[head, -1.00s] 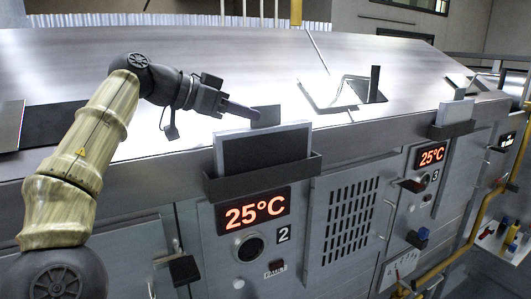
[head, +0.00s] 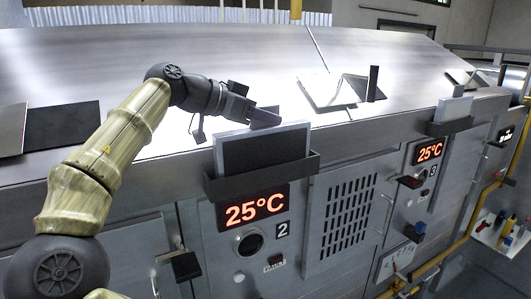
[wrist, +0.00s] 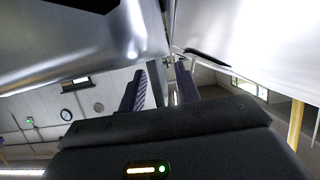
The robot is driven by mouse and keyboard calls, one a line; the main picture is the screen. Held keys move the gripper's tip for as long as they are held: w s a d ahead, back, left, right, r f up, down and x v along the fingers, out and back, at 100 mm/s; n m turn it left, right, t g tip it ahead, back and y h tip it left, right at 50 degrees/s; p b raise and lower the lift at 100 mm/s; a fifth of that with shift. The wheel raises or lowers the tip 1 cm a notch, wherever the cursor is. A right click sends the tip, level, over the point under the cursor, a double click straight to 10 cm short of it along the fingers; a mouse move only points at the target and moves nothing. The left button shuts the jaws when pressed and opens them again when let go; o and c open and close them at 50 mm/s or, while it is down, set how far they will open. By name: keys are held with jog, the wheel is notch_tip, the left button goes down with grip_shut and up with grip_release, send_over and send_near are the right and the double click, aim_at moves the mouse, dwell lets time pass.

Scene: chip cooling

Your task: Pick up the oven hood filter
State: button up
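The likely oven hood filter is a dark rectangular panel with a light grey frame (head: 262,152). It stands upright in a dark holder (head: 262,184) on the oven front, above the 25°C display numbered 2. A small dark tab shows behind its top edge. My gripper (head: 264,118) reaches in from the left, just above the filter's top edge. Whether it touches the filter or the tab I cannot tell. The filter is not clearly identifiable in that view.
The sloped metal hood (head: 220,60) lies close behind my gripper. A second holder (head: 450,126) with a similar panel is at the right, above display 3. A dark plate (head: 62,125) lies at the left. A yellow pipe (head: 450,255) runs along the right.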

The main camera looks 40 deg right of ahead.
grip_shut()
dwell(1.4)
